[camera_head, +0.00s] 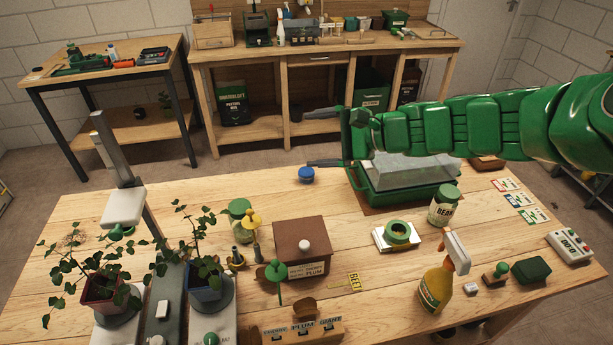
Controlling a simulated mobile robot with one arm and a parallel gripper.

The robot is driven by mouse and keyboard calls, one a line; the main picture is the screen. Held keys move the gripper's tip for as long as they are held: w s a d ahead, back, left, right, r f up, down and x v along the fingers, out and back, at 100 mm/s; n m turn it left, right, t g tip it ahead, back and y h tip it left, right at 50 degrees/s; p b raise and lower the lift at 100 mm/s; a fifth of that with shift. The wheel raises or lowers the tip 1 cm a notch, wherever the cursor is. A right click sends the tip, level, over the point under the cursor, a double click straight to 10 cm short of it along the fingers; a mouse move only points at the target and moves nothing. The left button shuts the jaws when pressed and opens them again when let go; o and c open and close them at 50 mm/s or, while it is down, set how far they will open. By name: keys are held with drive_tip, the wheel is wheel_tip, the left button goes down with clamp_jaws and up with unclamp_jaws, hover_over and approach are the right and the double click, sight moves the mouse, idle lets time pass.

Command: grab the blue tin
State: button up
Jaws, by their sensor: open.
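A small round blue tin (306,175) sits on the far part of the wooden table, left of the green propagator tray. My gripper (309,139) reaches in from the right on a green arm, with its two dark fingers pointing left. The fingers are wide apart and nothing shows between them. The lower finger appears just above the tin's top in the picture. I cannot tell from this one view how far the finger is from the tin in depth. The tin is fully visible.
The green propagator tray (415,188) with a clear cover stands below my arm. A bean jar (444,205), a brown wooden box (302,240) and a yellow spray bottle (437,288) stand nearer. Two potted plants are at the left. The table around the tin is clear.

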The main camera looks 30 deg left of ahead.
drive_tip(key=w+a+f+m+t+y, duration=0.2)
drive_tip(key=w+a+f+m, duration=0.25)
drive_tip(key=w+a, duration=0.25)
drive_tip(key=m+t+h, duration=0.1)
drive_tip(key=m+t, duration=0.3)
drive_tip(key=m, duration=0.5)
hover_over(309, 173)
drive_tip(key=s+d, duration=0.3)
drive_tip(key=s, duration=0.1)
wheel_tip(309, 173, down, 17)
drive_tip(key=w+f+m, duration=0.1)
drive_tip(key=f, duration=0.2)
drive_tip(key=w+f+m+t+h, duration=0.1)
drive_tip(key=f, duration=0.3)
drive_tip(key=d+f+m+h, duration=0.1)
drive_tip(key=f, duration=0.2)
drive_tip(key=shift+w+d+f+m+t, duration=0.1)
drive_tip(key=shift+w+f+m+t, duration=0.25)
drive_tip(key=shift+w+t, duration=0.05)
drive_tip(key=shift+x, duration=1.8)
drive_tip(key=shift+w+a+r, duration=0.15)
drive_tip(key=shift+w+a, duration=0.05)
drive_tip(key=shift+a, duration=0.75)
drive_tip(key=shift+x, duration=1.2)
drive_tip(key=shift+s, duration=0.1)
drive_tip(key=shift+c, duration=0.2)
drive_tip(key=c, duration=1.1)
